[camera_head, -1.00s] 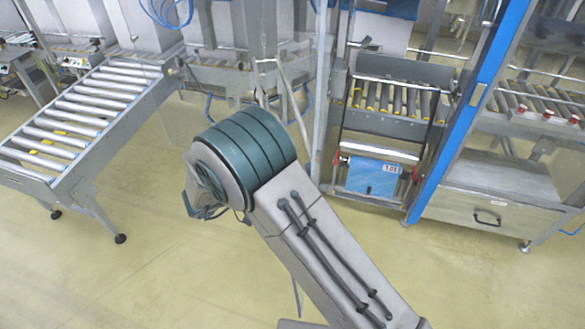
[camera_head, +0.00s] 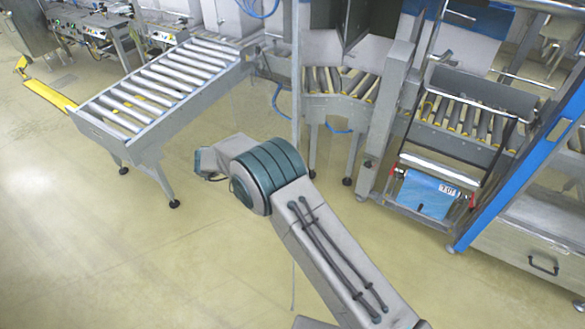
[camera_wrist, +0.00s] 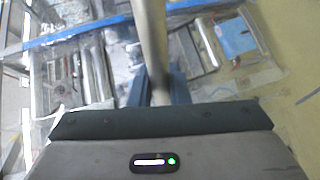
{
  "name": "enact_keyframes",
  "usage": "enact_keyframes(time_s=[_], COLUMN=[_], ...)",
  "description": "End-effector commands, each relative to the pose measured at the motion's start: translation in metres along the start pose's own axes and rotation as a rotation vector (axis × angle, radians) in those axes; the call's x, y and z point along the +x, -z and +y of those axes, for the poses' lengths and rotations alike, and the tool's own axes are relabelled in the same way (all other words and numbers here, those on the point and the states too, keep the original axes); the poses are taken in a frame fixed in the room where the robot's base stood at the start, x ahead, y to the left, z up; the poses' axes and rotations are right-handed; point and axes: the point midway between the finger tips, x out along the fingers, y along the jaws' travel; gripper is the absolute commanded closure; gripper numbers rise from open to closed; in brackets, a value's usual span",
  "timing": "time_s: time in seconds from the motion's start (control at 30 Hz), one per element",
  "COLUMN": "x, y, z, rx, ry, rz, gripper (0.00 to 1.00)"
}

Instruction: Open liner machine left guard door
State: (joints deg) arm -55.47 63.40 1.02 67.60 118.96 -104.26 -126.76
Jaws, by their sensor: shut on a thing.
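In the wrist view, my gripper (camera_wrist: 160,82) has its blue fingers closed around a pale upright bar (camera_wrist: 152,40), which looks like a door handle. Clear, faintly reflecting panel edges show around the bar, but the outline of the guard door is hard to make out. In the head view, my arm hides the gripper and the bar. The liner machine (camera_head: 392,120) stands right of centre, with grey posts and a blue box with a white label low at its front. A thin upright edge shows just below my arm's elbow; I cannot tell whether it belongs to the door.
A roller conveyor (camera_head: 165,85) on legs stands at the left. A blue slanted frame post (camera_head: 520,180) and a grey drawer cabinet (camera_head: 540,245) stand at the right. A yellow bar (camera_head: 48,96) lies at the far left. The floor (camera_head: 110,240) in front is clear.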

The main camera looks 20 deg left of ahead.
Motion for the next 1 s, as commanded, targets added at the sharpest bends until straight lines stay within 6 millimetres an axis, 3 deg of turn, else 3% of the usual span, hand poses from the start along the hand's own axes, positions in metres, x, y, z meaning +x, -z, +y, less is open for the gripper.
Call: enact_keyframes(time_s=[0.47,0.5,0.57,1.0], x=[-0.0006,-0.0006,-0.0008,-0.0066], y=[0.0006,0.0006,0.0005,0.0042], z=[-0.0005,-0.0005,-0.0006,-0.0007], rx=[0.002,0.002,0.001,0.003], ry=[-0.001,-0.001,-0.001,0.0], rz=[-0.009,-0.009,-0.009,-0.011], gripper=[1.0,0.76,0.62,0.62])
